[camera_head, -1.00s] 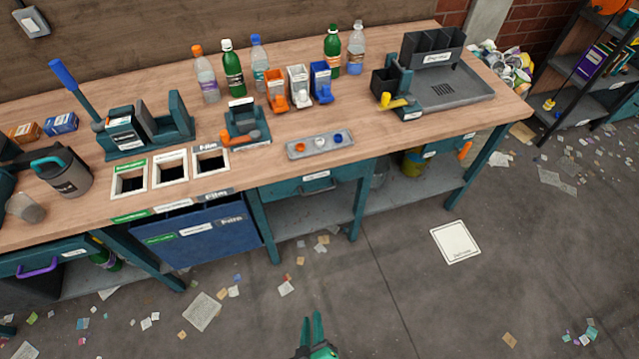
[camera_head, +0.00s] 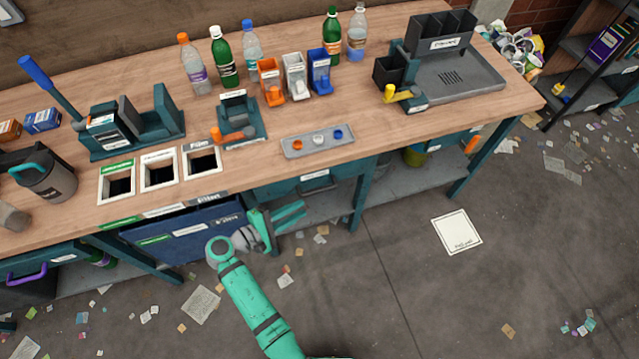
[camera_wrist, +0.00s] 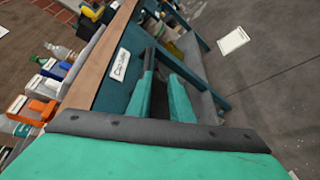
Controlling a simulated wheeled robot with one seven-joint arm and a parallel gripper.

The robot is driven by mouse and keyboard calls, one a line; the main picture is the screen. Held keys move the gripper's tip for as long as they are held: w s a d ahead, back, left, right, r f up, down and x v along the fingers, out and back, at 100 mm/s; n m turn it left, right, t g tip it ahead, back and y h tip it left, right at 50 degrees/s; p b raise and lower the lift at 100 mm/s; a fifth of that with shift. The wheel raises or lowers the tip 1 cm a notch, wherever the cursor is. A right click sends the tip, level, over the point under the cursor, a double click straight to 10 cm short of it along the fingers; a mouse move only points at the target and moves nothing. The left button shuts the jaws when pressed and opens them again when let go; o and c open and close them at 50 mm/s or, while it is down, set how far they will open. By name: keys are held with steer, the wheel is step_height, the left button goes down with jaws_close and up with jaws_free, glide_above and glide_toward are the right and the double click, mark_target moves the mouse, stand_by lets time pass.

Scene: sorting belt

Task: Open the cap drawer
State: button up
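The cap drawer (camera_head: 290,188) is a teal front under the bench's front edge, below the small cap tray. It looks shut. Its white label shows in the head view (camera_head: 315,175) and in the wrist view (camera_wrist: 120,64). My gripper (camera_head: 304,212) is in front of and just below the drawer, with its fingers pointing right in the head view. The two teal fingers are apart with nothing between them, as the wrist view also shows (camera_wrist: 161,62). Contact with the drawer is not visible. The drawer's handle cannot be made out clearly.
A blue bin (camera_head: 190,238) with labels hangs left of my gripper under the bench. A bench leg (camera_head: 360,203) stands to the right. The grey tray (camera_head: 318,141) with three caps sits above. The floor in front is open, with paper scraps and a white square (camera_head: 457,232).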

mark_target(312, 194)
steer(key=shift+h, duration=0.5)
steer(key=w+d, duration=0.2)
steer(key=w, duration=0.1)
steer(key=w+d, duration=0.3)
steer(key=shift+d+r, duration=0.1)
steer(key=shift+x, duration=1.2)
jaws_close()
